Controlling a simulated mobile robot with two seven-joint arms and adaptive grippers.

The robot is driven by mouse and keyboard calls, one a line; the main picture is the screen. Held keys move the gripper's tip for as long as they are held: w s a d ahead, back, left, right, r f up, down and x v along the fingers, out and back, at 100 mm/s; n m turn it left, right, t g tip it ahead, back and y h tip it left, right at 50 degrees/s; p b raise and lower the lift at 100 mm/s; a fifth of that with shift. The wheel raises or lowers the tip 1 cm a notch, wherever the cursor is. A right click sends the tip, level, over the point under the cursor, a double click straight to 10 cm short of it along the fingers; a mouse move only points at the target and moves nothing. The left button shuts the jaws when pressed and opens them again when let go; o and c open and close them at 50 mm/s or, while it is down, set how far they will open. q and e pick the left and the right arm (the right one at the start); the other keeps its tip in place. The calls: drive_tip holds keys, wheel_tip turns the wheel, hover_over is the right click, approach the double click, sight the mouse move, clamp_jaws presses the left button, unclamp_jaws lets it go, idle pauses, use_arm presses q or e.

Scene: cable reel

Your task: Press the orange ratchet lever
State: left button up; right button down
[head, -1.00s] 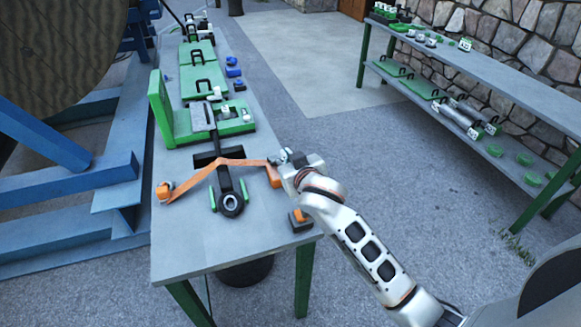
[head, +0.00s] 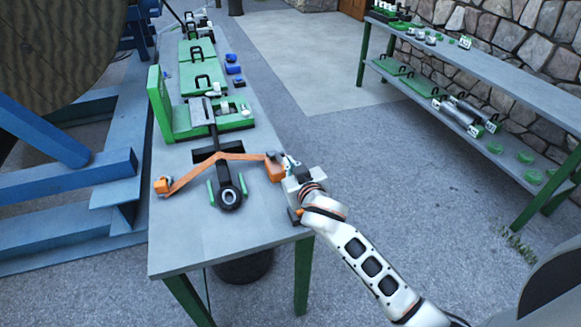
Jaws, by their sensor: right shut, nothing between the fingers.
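An orange band (head: 205,168) lies bent across the near part of the workbench, over a black fixture with a ring-shaped end (head: 229,197). At its right end is an orange block-like part (head: 275,170), which may be the ratchet lever. At its left end is a smaller orange part (head: 162,185). My right gripper (head: 288,163) is shut and empty, just right of the right-hand orange part. I cannot tell whether they touch. My right wrist partly covers another orange and dark piece (head: 294,216) at the bench's right edge. My left gripper is out of view.
The grey workbench (head: 185,235) has green fixtures (head: 215,118) and panels (head: 200,82) farther back, with blue parts (head: 232,69) beside them. A blue frame (head: 70,190) with a large reel (head: 55,50) stands left. A shelf bench (head: 500,75) stands right.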

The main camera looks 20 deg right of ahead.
drive_tip(key=f+t+b, duration=0.1)
drive_tip(key=b, duration=0.2)
drive_tip(key=s+f+b, duration=0.1)
drive_tip(key=f+b, duration=0.1)
drive_tip(key=b, duration=0.1)
drive_tip(key=s+f+t+b, duration=0.1)
drive_tip(key=f+b, duration=0.1)
drive_tip(key=b, duration=0.1)
drive_tip(key=shift+f+t, duration=0.15)
drive_tip(key=shift+t, duration=0.15)
drive_tip(key=shift+s+f+b, duration=0.15)
drive_tip(key=shift+f+b, duration=0.15)
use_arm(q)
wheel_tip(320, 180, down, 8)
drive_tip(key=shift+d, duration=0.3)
use_arm(e)
drive_tip(key=shift+s+d+f, duration=0.1)
drive_tip(key=shift+s+f, duration=0.05)
drive_tip(key=shift+f, duration=0.15)
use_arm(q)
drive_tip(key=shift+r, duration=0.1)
use_arm(e)
drive_tip(key=shift+r, duration=0.1)
